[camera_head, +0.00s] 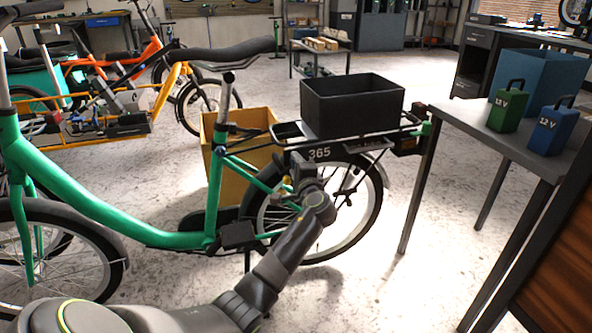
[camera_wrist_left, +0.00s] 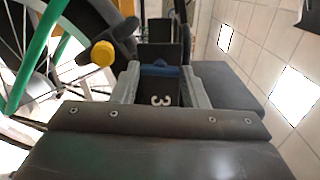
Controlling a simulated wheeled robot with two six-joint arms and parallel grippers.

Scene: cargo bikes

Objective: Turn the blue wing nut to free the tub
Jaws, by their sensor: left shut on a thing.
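The black tub (camera_head: 352,112) sits upright on the rear rack of the green bike (camera_head: 150,232). My left arm reaches up from the bottom to the rack's near side, below the tub. My left gripper (camera_head: 303,172) is beside the plate marked 365 (camera_head: 320,152). In the left wrist view the blue wing nut (camera_wrist_left: 160,70) lies between the two grey fingers of my left gripper (camera_wrist_left: 160,82), which is shut on it. The nut's turning angle is hard to tell. A yellow knob (camera_wrist_left: 103,53) on a dark stem is left of the fingers. My right gripper is not in view.
A grey table (camera_head: 480,118) at the right carries a green 12 V battery (camera_head: 507,107), a blue one (camera_head: 553,128) and a blue bin (camera_head: 545,80). A cardboard box (camera_head: 248,158) stands behind the bike. An orange bike (camera_head: 125,70) stands at the back left.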

